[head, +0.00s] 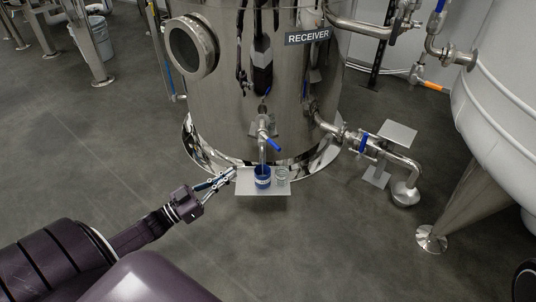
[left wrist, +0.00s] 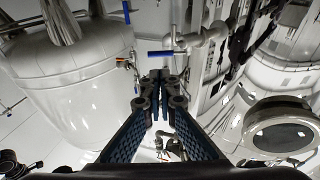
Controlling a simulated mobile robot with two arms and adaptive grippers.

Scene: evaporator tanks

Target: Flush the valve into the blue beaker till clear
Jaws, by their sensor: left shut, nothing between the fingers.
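The steel tank marked RECEIVER (head: 262,95) has a sampling valve (head: 263,130) low on its front, with a blue lever (head: 273,145). The spout points down over the blue beaker (head: 263,178), which stands on a small shelf (head: 262,191). I cannot tell whether liquid is running or how clear it is. A clear glass vessel (head: 281,176) stands just right of the beaker. My left gripper (head: 232,174) is shut and empty, left of the beaker by the shelf's left end. Its fingertips (left wrist: 158,78) meet in the left wrist view. My right gripper is not in view.
A pipe valve with a blue handle (head: 362,143) is right of the receiver. A white tank (head: 500,90) on steel legs stands at the right. A round sight glass (head: 190,48) sits on the receiver. The floor at left (head: 80,160) is clear.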

